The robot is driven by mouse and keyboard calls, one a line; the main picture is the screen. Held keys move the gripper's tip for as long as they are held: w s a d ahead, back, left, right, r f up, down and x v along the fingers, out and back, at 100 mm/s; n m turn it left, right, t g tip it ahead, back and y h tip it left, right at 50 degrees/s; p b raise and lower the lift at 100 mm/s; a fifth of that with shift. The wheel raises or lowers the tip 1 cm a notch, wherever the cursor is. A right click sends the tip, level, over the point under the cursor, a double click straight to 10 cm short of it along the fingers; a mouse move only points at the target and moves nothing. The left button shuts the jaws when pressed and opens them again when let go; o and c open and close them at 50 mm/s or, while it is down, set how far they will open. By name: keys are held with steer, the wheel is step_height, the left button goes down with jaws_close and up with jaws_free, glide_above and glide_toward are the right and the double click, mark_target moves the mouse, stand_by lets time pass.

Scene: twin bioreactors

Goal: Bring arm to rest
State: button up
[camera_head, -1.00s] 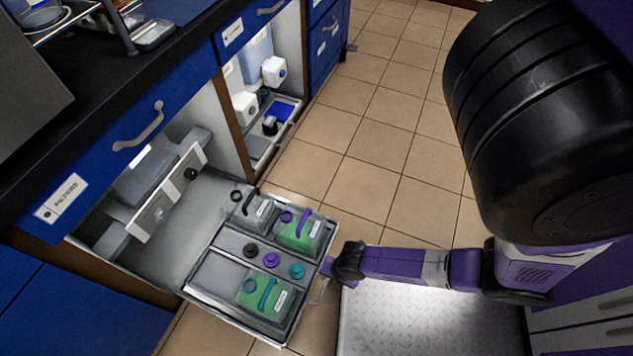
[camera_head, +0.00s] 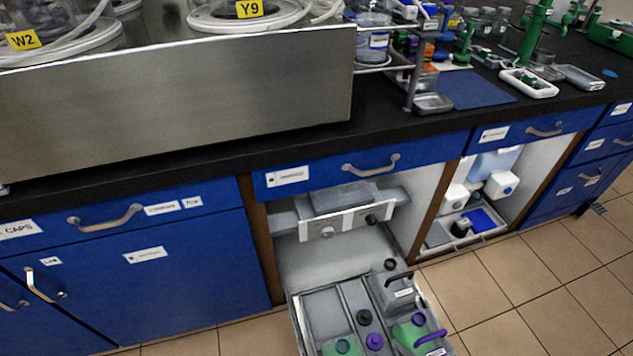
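My arm and my gripper are out of the head view now. The pulled-out tray (camera_head: 299,322) extends from the open lower cabinet at the bottom of the picture. It holds a grey jug (camera_head: 398,294), a green bottle with a purple handle (camera_head: 412,334) and a second green bottle (camera_head: 342,347), cut off by the lower edge. A black cap (camera_head: 364,317) and a purple cap (camera_head: 374,341) sit between them. The front end of the tray is out of frame.
The black worktop (camera_head: 300,145) carries a steel-fronted unit (camera_head: 200,95) with W2 and Y9 labels. Blue drawers and doors (camera_head: 180,270) line the front. An open compartment (camera_head: 490,200) to the right holds white containers. Tiled floor (camera_head: 560,275) is clear at the right.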

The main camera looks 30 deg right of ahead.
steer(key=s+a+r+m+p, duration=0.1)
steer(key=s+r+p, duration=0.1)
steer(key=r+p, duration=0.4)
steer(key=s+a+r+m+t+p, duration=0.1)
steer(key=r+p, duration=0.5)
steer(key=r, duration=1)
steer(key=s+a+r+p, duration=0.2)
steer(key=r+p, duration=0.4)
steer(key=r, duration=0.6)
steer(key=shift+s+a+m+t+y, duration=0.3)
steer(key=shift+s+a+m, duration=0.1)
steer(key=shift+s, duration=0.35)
